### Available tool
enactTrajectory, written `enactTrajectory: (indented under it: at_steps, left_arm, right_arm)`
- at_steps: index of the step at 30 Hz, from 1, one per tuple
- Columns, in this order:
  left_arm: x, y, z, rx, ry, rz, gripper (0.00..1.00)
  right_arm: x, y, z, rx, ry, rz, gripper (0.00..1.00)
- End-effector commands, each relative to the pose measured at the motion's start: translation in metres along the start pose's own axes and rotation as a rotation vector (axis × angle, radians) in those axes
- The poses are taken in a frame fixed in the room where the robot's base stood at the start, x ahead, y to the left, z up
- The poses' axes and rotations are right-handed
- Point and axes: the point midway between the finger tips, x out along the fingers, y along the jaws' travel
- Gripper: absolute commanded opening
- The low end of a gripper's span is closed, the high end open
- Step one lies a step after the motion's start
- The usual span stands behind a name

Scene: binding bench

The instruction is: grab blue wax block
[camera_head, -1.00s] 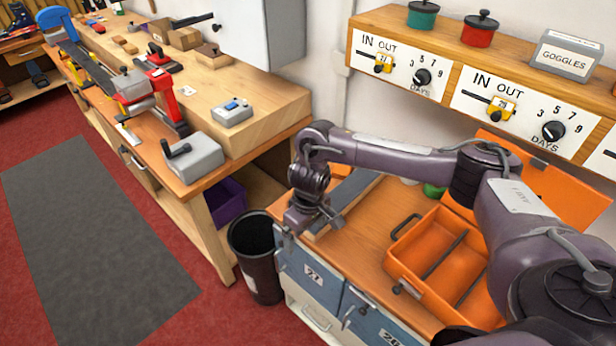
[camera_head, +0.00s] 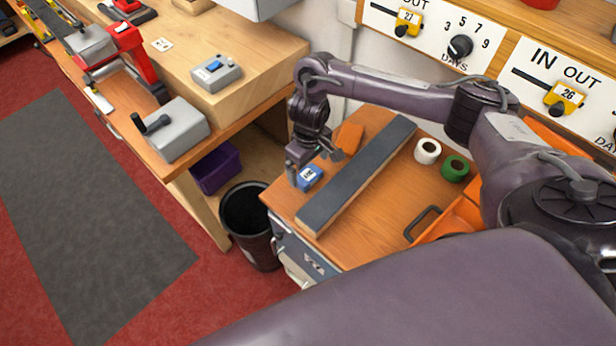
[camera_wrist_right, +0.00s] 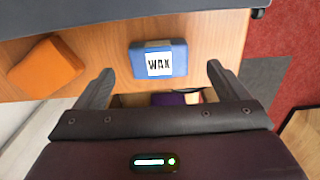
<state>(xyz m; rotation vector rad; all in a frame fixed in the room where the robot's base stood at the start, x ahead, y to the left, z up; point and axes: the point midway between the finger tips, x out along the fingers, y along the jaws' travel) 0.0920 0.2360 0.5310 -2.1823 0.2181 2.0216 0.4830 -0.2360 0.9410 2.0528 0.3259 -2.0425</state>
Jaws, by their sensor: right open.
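The blue wax block (camera_head: 309,176), with a white label, lies on the wooden cabinet top near its left edge. In the right wrist view the blue wax block (camera_wrist_right: 178,57) shows the word WAX and lies ahead of and between the two fingers. My right gripper (camera_head: 314,170) is just over the block in the head view. In the right wrist view the right gripper (camera_wrist_right: 157,85) is open, with nothing between its fingertips. My left gripper is not in view.
A long dark grey bar (camera_head: 358,175) lies beside the block. An orange block (camera_head: 349,137) is behind it. White tape (camera_head: 428,151) and green tape (camera_head: 455,168) stand farther right, near an orange tray (camera_head: 440,232). A black bin (camera_head: 247,212) stands below the left edge.

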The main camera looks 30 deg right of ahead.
Motion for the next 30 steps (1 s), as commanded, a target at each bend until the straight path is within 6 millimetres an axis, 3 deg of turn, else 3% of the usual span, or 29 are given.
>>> enactTrajectory:
  at_steps: [1, 6, 12, 15, 26, 30]
  left_arm:
    - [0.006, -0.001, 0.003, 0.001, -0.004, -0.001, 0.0]
    - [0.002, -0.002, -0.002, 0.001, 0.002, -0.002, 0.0]
    - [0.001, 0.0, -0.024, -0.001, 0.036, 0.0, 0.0]
    - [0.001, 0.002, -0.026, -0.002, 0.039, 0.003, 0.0]
    - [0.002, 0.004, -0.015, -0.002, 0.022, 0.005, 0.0]
    - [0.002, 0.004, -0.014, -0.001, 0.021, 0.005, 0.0]
  right_arm:
    - [0.014, -0.003, 0.001, 0.001, -0.004, -0.004, 0.94]
    - [0.03, -0.003, 0.0, 0.001, -0.003, 0.0, 0.94]
    - [0.036, -0.003, -0.001, -0.001, -0.001, 0.0, 0.94]
    - [0.036, -0.003, -0.001, -0.001, -0.001, 0.0, 0.94]
    - [0.036, -0.002, -0.001, 0.0, -0.001, 0.0, 0.47]
    - [0.036, -0.002, -0.001, 0.0, 0.0, 0.0, 0.44]
